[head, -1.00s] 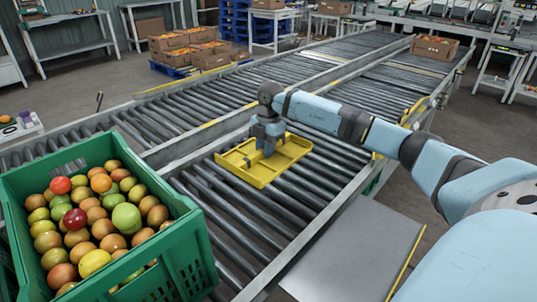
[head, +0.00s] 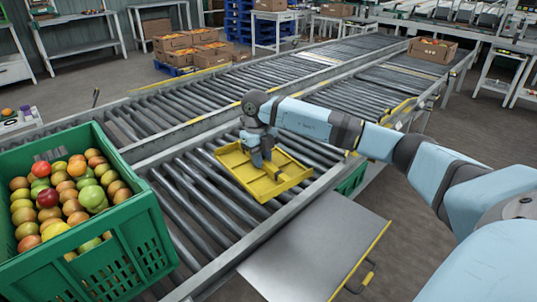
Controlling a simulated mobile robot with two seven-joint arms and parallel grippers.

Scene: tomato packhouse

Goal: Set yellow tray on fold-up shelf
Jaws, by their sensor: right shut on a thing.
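The yellow tray (head: 285,184) is over the roller conveyor, below my right gripper. It looks slightly tilted, and I cannot tell whether it touches the rollers. My right gripper (head: 262,160) is shut on the tray, its fingers reaching down at the tray's middle; the grip itself is partly hidden by the gripper. The fold-up shelf (head: 318,248) is a flat grey panel with a yellow edge strip and a handle, standing out from the conveyor's near side. Its top is bare. My left gripper is not in view.
A green crate (head: 130,225) full of tomatoes stands at the left on the conveyor. A metal side rail (head: 225,262) runs between rollers and shelf. A cardboard box (head: 432,50) sits on the far conveyor. A green crate (head: 352,180) shows partly beneath the conveyor.

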